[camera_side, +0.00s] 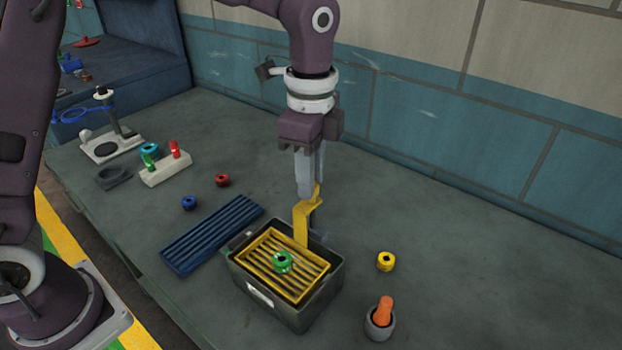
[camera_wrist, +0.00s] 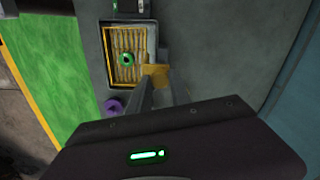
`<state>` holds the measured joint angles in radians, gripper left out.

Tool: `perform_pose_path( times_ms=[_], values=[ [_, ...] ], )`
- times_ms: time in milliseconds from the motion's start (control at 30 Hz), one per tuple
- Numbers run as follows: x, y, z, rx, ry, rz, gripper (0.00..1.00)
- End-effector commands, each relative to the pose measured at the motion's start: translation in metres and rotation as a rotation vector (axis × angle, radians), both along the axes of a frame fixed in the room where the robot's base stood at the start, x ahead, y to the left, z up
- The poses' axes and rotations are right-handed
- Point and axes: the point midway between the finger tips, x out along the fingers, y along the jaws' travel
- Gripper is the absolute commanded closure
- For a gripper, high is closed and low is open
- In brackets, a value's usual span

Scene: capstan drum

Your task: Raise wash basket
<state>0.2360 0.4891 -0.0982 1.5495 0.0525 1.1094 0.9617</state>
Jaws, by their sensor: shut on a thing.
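The yellow slatted wash basket (camera_side: 272,264) sits inside the dark grey bin (camera_side: 299,315), its rim near the bin's top. A green ring-shaped part (camera_side: 283,262) lies on its slats. A yellow upright handle (camera_side: 301,222) rises from the basket's back edge to a bent top. My gripper (camera_side: 312,190) points down and is shut on the top of this handle. In the wrist view the basket (camera_wrist: 115,55), the green part (camera_wrist: 127,59) and the handle (camera_wrist: 156,75) show beyond my fingers (camera_wrist: 158,92). The basket's underside is hidden by the bin walls.
A blue ribbed rack (camera_side: 211,234) lies left of the bin. A blue ring part (camera_side: 189,202) and a red one (camera_side: 222,180) lie behind it. A yellow ring part (camera_side: 385,261) and a cup with an orange-handled tool (camera_side: 380,318) stand right. The table's far right is clear.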

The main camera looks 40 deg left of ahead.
Motion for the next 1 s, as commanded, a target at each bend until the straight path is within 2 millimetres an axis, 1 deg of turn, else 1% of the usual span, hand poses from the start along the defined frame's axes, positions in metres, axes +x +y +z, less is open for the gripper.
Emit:
perform_pose_path(
  times_ms=[33, 100, 133, 400, 467, 567, 700, 800, 900, 1000],
  values=[
    [0.002, -0.001, 0.004, -0.004, -0.011, 0.001, 0.72],
    [0.002, -0.001, 0.003, -0.004, -0.009, 0.001, 0.58],
    [0.002, -0.001, 0.003, -0.004, -0.008, 0.001, 0.54],
    [0.001, -0.001, 0.002, -0.003, -0.006, 0.0, 0.54],
    [0.001, -0.001, 0.006, -0.003, -0.007, 0.0, 0.54],
    [0.002, -0.001, 0.023, -0.004, -0.009, 0.0, 0.54],
    [0.002, -0.001, 0.053, -0.004, -0.011, 0.0, 0.54],
    [0.002, -0.001, 0.067, -0.004, -0.008, 0.0, 0.54],
    [0.001, -0.001, 0.073, -0.004, -0.006, 0.0, 0.54],
    [0.001, -0.001, 0.073, -0.004, -0.006, 0.0, 0.54]
  ],
)
